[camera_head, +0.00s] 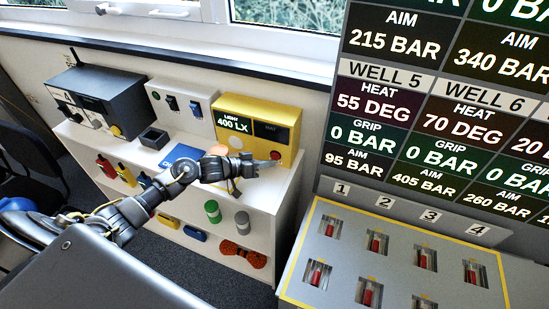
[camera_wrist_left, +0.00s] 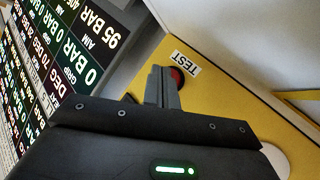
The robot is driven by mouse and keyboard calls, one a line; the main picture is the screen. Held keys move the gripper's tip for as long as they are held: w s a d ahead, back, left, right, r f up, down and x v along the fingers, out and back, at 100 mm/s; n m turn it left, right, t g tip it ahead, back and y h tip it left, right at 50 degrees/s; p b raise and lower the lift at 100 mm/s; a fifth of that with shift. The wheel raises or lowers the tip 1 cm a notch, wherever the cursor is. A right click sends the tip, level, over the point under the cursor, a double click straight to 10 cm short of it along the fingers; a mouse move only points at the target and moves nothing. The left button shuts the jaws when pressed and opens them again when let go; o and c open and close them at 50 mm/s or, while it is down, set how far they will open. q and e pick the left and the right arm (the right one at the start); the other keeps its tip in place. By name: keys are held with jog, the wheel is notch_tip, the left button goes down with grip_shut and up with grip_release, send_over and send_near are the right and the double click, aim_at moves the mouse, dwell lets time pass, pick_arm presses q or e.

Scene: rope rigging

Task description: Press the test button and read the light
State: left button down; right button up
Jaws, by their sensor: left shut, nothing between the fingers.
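The yellow box (camera_head: 259,110) stands on the right end of the white shelf unit. Its lit display (camera_head: 233,122) reads "LIGHT 400 LX", and beside it is a dark panel (camera_head: 270,133) with faint lettering. The red button (camera_head: 275,155) is low on its front. In the left wrist view the red button (camera_wrist_left: 178,76) sits beside the TEST label (camera_wrist_left: 185,62), partly hidden by my fingers. My left gripper (camera_head: 275,163) is shut and empty, its tips (camera_wrist_left: 163,72) right at the button. I cannot tell whether they touch it. My right gripper is out of view.
A white switch box (camera_head: 183,105) and a dark grey device (camera_head: 105,95) stand left of the yellow box. Small coloured items sit on the lower shelves. A large readout board (camera_head: 430,110) and a panel with red-handled slots (camera_head: 395,250) are at the right.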

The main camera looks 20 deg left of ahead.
pick_arm(q)
jog(key=shift+w, duration=0.25)
jog(key=shift+w, duration=0.55)
dwell(0.7)
jog(key=shift+s+r, duration=0.1)
jog(key=shift+s, duration=0.05)
jog(key=shift+s+p, duration=0.35)
jog(key=shift+p, duration=0.1)
jog(key=shift+s+p, duration=0.3)
jog(key=shift+s, duration=0.2)
